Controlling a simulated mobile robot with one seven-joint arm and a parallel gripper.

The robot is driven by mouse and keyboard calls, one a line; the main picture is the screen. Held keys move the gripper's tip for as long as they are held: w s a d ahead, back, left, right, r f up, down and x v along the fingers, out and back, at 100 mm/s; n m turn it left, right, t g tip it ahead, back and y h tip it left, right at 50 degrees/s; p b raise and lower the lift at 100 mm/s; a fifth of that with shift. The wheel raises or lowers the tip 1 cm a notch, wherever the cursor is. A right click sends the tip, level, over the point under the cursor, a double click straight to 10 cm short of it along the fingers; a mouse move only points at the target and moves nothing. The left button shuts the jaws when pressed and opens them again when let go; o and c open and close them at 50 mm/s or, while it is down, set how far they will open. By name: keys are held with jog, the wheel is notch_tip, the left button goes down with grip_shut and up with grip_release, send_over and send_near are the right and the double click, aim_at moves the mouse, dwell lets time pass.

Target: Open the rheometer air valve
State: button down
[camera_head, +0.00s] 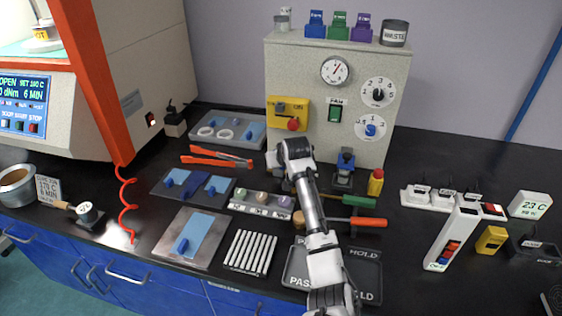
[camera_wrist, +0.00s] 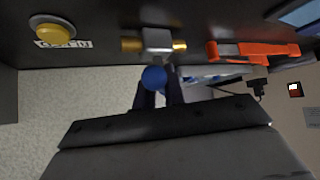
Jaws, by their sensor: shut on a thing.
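The air valve (camera_wrist: 157,42) shows in the wrist view as a grey metal body with brass fittings at both ends. Its blue rounded handle (camera_wrist: 154,77) points toward my gripper. The two dark fingers of my gripper (camera_wrist: 158,90) stand on either side of the blue handle, shut on it. In the head view my gripper (camera_head: 277,162) is low at the front left of the beige cabinet, and my wrist and arm hide the valve there. The handle's turn angle is hard to judge.
The beige instrument cabinet (camera_head: 300,75) stands behind my gripper. An orange-handled tool (camera_wrist: 255,50) lies beside the valve, and a yellow button (camera_wrist: 55,30) is on the other side. A tray of samples (camera_head: 262,205) is below my arm. The orange rheometer column (camera_head: 88,75) rises at left.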

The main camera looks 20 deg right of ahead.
jog(key=shift+s+d, duration=0.15)
jog(key=shift+d, duration=0.5)
dwell(0.4)
jog(key=c, duration=1.3)
grip_release()
jog(key=shift+d, duration=0.15)
jog(key=o, duration=0.5)
jog(key=shift+c, duration=0.2)
jog(key=shift+a, duration=0.3)
jog(key=shift+s+a+r+p, duration=0.15)
jog(key=shift+s+r+p, duration=0.05)
jog(key=shift+r+p, duration=0.2)
jog(key=p+v, duration=0.6)
jog(key=v, duration=0.7)
jog(key=shift+f, duration=0.1)
